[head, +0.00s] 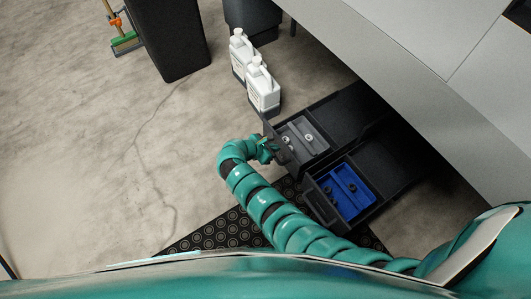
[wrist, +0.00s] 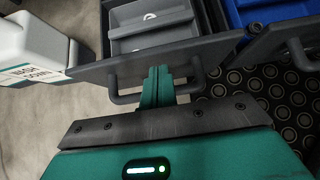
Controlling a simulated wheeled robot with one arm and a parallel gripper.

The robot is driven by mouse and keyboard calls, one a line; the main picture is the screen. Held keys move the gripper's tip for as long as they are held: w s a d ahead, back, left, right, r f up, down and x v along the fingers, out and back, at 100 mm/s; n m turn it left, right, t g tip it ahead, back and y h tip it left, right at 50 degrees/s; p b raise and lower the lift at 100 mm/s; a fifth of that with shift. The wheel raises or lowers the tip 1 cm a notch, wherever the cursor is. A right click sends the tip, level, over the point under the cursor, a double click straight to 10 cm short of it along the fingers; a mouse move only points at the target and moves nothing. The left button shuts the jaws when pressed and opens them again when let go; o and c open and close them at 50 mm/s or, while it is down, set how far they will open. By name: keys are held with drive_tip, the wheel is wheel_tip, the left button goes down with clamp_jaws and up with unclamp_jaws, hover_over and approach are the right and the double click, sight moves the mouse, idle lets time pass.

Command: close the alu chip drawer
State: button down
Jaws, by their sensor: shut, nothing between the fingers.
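Two drawers stand pulled out side by side under the bench. One has a grey insert (head: 293,134) with small light round pieces in it; the other has a blue insert (head: 340,201) with dark round pieces. I see no readable label telling which is the alu chip drawer. My gripper (head: 267,149) is at the front of the grey-insert drawer. In the wrist view my gripper (wrist: 157,74) is shut and empty, its fingertips at that drawer's dark front panel (wrist: 92,72), between the ends of the bar handle (wrist: 123,98). I cannot tell whether they touch the panel.
Two white jugs (head: 263,88) stand on the floor close beside the grey-insert drawer. A dark bin (head: 172,38) and a green broom (head: 126,42) are farther back. A black studded mat (head: 222,228) lies below the drawers. The floor at left is clear.

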drive_tip(key=shift+w+d, duration=0.4)
drive_tip(key=shift+d, duration=0.1)
drive_tip(key=shift+w+d+r, duration=0.15)
drive_tip(key=shift+w+d, duration=0.1)
drive_tip(key=shift+d, duration=0.15)
drive_tip(key=w+d+b, duration=0.3)
drive_tip(key=w+d, duration=0.5)
drive_tip(key=d, duration=0.3)
drive_tip(key=w+d+b, duration=0.3)
drive_tip(key=w+d, duration=0.6)
drive_tip(key=d, duration=0.3)
drive_tip(key=shift+d+b, duration=0.2)
drive_tip(key=shift+b, duration=0.1)
drive_tip(key=shift+w+r, duration=0.1)
drive_tip(key=shift+r, duration=0.1)
